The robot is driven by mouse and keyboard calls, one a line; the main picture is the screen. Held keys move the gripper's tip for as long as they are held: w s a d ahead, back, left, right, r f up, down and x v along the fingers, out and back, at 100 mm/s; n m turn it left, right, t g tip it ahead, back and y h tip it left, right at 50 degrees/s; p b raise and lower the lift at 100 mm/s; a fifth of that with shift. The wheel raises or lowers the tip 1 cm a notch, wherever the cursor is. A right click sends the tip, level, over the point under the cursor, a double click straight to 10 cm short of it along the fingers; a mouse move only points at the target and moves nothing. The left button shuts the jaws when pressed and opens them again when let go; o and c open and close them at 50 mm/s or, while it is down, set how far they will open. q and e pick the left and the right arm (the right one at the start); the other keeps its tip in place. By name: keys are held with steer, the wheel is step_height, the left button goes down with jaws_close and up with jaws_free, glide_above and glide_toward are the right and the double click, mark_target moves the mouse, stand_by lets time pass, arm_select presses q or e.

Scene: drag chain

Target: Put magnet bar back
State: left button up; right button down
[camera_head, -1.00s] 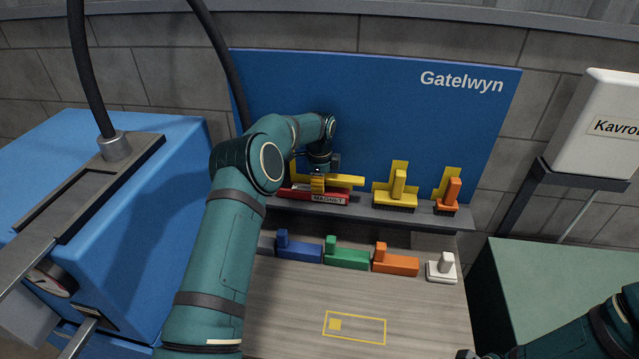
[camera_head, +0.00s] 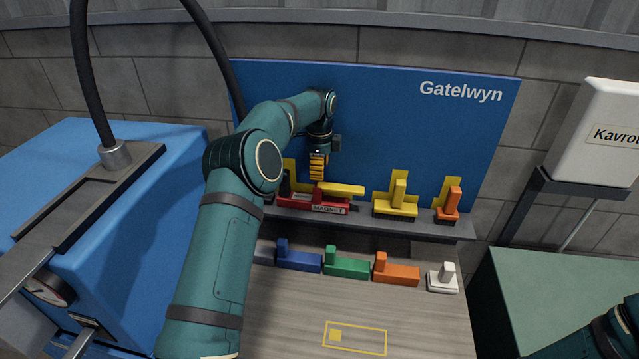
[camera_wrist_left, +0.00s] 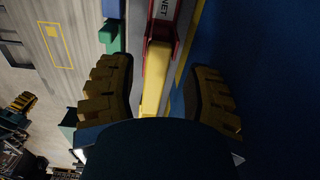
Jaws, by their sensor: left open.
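The magnet bar (camera_head: 292,202) is red with a "MAGNET" label and lies lengthwise on the narrow shelf (camera_head: 425,228) at the foot of the blue board. A yellow bar-like part lies along its top; a yellow painted shape (camera_head: 290,170) shows on the board behind it. My left gripper (camera_head: 318,178) is just above the bar, pointing down, open and holding nothing. In the left wrist view its two yellow ribbed fingers (camera_wrist_left: 157,98) stand wide apart, with the yellow part (camera_wrist_left: 155,80) and the red bar (camera_wrist_left: 183,30) seen between and beyond them.
A yellow brush-like tool (camera_head: 396,205) and an orange one (camera_head: 448,208) stand on the shelf to the right. Blue (camera_head: 300,260), green (camera_head: 347,267), orange (camera_head: 397,272) and white (camera_head: 442,282) pieces line the bench below. A yellow-outlined bench area (camera_head: 360,340) is empty.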

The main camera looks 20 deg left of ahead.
mark_target(319, 185)
arm_select(q)
steer(key=shift+r, duration=1.6)
steer(key=shift+f, duration=0.1)
